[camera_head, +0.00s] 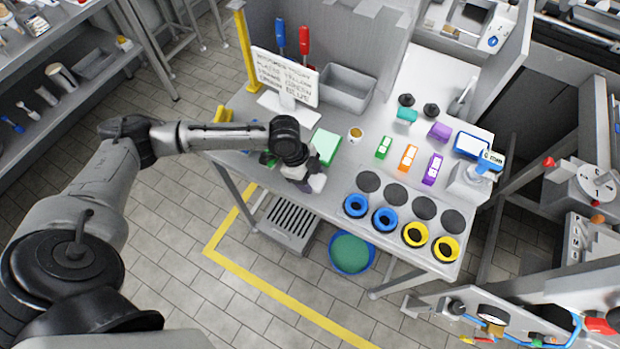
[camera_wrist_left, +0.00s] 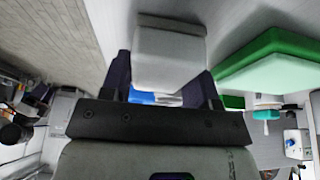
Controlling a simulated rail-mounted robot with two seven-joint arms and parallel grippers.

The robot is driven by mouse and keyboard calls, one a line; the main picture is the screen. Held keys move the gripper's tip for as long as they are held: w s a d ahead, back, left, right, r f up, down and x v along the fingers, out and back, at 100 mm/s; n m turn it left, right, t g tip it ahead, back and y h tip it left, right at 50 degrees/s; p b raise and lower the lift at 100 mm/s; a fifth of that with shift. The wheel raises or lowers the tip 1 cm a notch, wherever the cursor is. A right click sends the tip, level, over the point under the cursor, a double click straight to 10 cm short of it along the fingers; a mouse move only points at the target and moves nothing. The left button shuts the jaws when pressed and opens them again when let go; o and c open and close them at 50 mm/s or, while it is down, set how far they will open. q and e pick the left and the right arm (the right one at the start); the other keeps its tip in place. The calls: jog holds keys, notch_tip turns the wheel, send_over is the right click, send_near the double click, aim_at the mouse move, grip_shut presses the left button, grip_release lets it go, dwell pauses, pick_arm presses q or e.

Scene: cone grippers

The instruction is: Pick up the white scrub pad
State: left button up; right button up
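The white scrub pad (camera_wrist_left: 170,58) is a pale block with rounded edges. In the left wrist view it sits between the two dark fingers of my left gripper (camera_wrist_left: 168,88), which press close on both its sides. In the head view my left gripper (camera_head: 304,178) points down over the near left part of the table. A pale piece of the pad (camera_head: 318,182) shows at its fingertips; the wrist hides the rest. I cannot tell whether the pad touches the table. My right gripper is in neither view.
A green block (camera_head: 326,146) lies close beside the gripper, with a cup (camera_head: 355,135) farther right. A sign (camera_head: 284,75) and a grey bin (camera_head: 347,88) stand behind. Blue (camera_head: 356,206) and yellow (camera_head: 446,249) rings lie along the front edge.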

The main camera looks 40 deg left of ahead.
aim_at(316, 180)
pick_arm(q)
jog(key=c, duration=0.4)
jog(key=shift+c, duration=0.2)
jog(key=shift+r, duration=0.5)
notch_tip(316, 180, up, 4)
jog(key=shift+f+p, duration=0.25)
jog(key=shift+p, duration=0.25)
jog(key=d+r, duration=0.3)
jog(key=d, duration=0.2)
jog(key=s+d+r+p, duration=0.1)
jog(key=d+r, duration=0.2)
jog(key=d, duration=0.3)
jog(key=shift+d+r, duration=0.25)
jog(key=shift+d, duration=0.05)
jog(key=shift+s, duration=0.1)
